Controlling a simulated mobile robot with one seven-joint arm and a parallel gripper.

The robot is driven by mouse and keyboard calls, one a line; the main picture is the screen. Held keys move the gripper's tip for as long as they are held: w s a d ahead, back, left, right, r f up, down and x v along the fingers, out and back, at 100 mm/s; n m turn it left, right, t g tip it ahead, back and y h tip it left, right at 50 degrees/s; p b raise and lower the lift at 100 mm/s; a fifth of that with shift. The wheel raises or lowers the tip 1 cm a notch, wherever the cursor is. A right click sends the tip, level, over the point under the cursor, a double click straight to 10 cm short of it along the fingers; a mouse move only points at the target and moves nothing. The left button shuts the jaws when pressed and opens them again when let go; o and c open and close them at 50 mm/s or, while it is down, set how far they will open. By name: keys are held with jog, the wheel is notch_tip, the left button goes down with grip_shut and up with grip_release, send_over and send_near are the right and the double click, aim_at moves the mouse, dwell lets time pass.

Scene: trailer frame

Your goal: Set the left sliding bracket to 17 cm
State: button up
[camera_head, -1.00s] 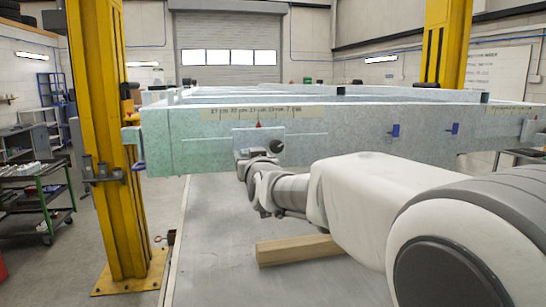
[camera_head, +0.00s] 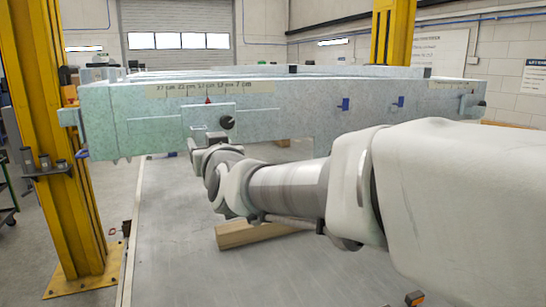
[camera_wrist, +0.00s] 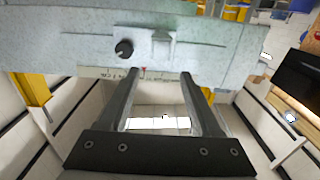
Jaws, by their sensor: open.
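The left sliding bracket (camera_head: 196,116) is a pale plate on the front face of the blue-grey trailer frame beam (camera_head: 300,122). It carries a black round knob (camera_head: 227,122) and a small red pointer (camera_head: 208,100). The pointer stands under the scale strip (camera_head: 140,93), near the 17 cm label; the exact reading is too small to tell. In the wrist view the picture is inverted, with the knob (camera_wrist: 124,48), a protruding tab (camera_wrist: 160,40) and the red pointer (camera_wrist: 143,71). My gripper (camera_wrist: 160,74) is open and empty, its fingers apart near the bracket.
Blue clips (camera_head: 345,104) sit farther right on the beam. A yellow lift post (camera_head: 45,150) stands at the left and another (camera_head: 393,30) behind. A wooden block (camera_head: 255,233) lies on the grey surface below, which is otherwise mostly clear.

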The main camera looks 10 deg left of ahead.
jog(key=v, duration=0.7)
jog(key=shift+b, duration=0.3)
jog(key=s+d+f+m+g+h, duration=0.2)
jog(key=s+d+f, duration=0.4)
jog(key=d, duration=0.4)
jog(key=s+d+f+m+g+h, duration=0.2)
jog(key=s+d+f+g+h, duration=0.2)
jog(key=d, duration=0.7)
jog(key=s+d+f+m+g+h, duration=0.2)
jog(key=s+d+f+g+h, duration=0.1)
jog(key=s+d+f, duration=0.6)
jog(key=shift+d+f+g+h, duration=0.3)
jog(key=shift+d+f, duration=0.65)
jog(key=shift+d, duration=0.15)
